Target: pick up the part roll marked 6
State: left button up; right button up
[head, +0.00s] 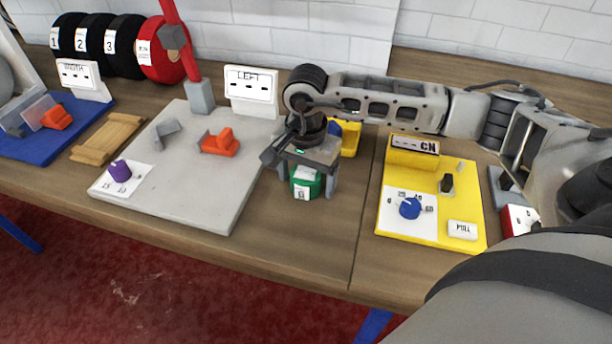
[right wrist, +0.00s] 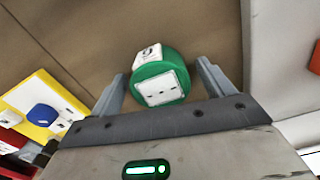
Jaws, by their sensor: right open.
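The part roll marked 6 (head: 306,183) is a short green cylinder with white labels, standing on the wooden table between the grey board and the yellow panel. My right gripper (head: 309,188) is above it, pointing down, with one finger on each side of the roll. In the right wrist view the green roll (right wrist: 161,88) lies between the two open fingers (right wrist: 165,85), and a gap shows beside the right finger. My left gripper is not in view.
The grey board (head: 205,195) with orange clamp (head: 220,142) and purple knob (head: 119,171) is to the left. The yellow panel (head: 455,215) with a blue knob (head: 409,208) is to the right. A yellow bin (head: 350,138) stands behind the gripper. Numbered black rolls (head: 95,45) stand at back left.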

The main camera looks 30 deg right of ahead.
jog(key=c, duration=1.1)
jog(key=shift+r, duration=0.1)
